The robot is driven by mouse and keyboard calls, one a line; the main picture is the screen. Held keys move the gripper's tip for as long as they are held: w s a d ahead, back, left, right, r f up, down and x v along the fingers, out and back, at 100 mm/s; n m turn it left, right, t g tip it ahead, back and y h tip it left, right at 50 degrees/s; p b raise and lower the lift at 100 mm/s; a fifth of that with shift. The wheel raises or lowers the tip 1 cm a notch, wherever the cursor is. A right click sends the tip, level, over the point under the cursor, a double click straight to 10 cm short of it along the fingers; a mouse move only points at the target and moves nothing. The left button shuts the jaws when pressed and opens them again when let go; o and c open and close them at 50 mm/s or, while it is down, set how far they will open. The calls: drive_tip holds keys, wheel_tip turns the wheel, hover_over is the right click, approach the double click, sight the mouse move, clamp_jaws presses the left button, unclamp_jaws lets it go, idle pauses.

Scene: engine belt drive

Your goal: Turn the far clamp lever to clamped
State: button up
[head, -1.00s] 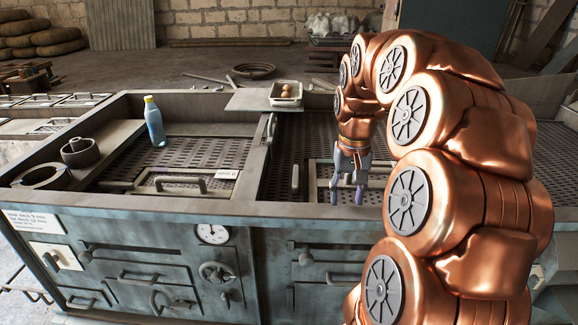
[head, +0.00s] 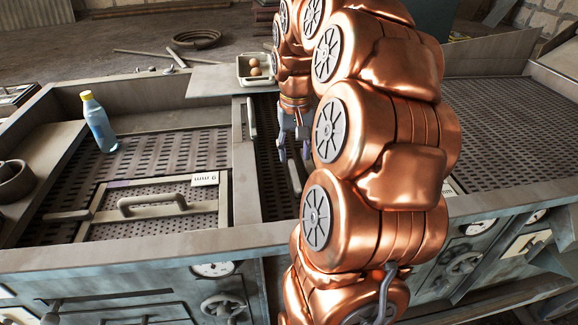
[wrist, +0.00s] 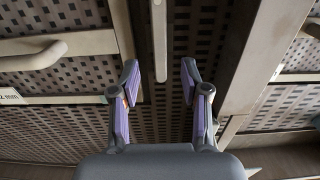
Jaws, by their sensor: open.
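The lever that I take for the far clamp lever (head: 293,177) is a slim grey bar on the perforated deck right of the long divider. My gripper (head: 294,152) is open above it, at its far end. In the wrist view the pale lever (wrist: 159,40) points down the picture, its end between the two spread fingers of my gripper (wrist: 160,76). I see no contact; the height gap cannot be told. A similar bar (head: 68,215) lies crosswise by the left panel.
The divider (head: 246,165) carries another upright bar (head: 252,118). A handled panel (head: 150,215) lies in the left deck. A blue bottle (head: 100,125) stands behind it. A tray of eggs (head: 254,70) sits behind my gripper. My arm hides the right panel.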

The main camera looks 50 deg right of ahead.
sight(295, 174)
drive_tip(key=shift+f+p, duration=1.05)
drive_tip(key=shift+f, duration=2.2)
clamp_jaws()
